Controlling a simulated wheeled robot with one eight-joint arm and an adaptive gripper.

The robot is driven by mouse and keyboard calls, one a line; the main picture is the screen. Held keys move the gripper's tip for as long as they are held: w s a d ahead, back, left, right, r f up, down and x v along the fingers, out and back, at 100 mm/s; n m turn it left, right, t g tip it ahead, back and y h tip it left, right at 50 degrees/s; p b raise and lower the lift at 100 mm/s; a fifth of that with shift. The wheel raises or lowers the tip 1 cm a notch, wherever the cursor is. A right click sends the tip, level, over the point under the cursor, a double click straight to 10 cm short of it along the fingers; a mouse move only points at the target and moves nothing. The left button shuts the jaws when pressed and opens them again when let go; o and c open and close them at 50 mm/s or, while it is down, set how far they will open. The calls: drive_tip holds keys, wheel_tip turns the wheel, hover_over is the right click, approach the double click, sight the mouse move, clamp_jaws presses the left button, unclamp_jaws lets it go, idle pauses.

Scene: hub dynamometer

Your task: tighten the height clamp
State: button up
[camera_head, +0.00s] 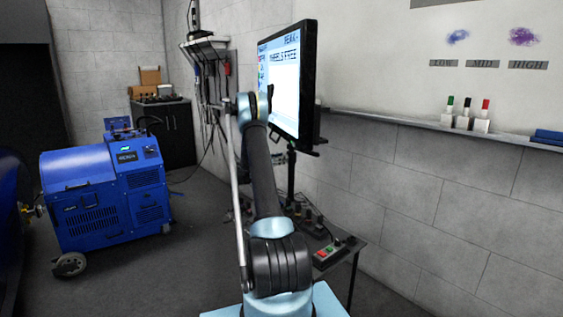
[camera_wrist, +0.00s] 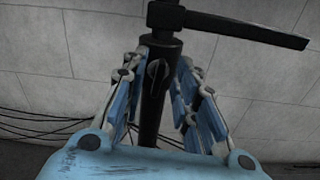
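A black upright pole (camera_wrist: 150,118) stands in the middle of the wrist view. A wider dark collar (camera_wrist: 172,46) sits around its upper part, with a small flat oval piece (camera_wrist: 157,70) on the near face. Above it, a black bar (camera_wrist: 255,32) reaches right from a hub (camera_wrist: 164,14). I cannot tell which of these parts is the height clamp. My gripper (camera_wrist: 167,68) is open, with its blue-padded fingers on either side of the pole and collar. Contact with the oval piece cannot be made out. In the head view, my arm hides the gripper.
In the head view, a monitor (camera_head: 291,82) stands close beside my arm. A bench with a control box (camera_head: 334,252) lies below it. A wall ledge (camera_head: 430,124) runs right. A blue machine (camera_head: 105,190) stands left, with open floor before it. Cables (camera_wrist: 40,125) hang behind the pole.

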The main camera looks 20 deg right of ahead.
drive_tip(key=shift+w+d, duration=0.2)
drive_tip(key=shift+d, duration=0.35)
clamp_jaws()
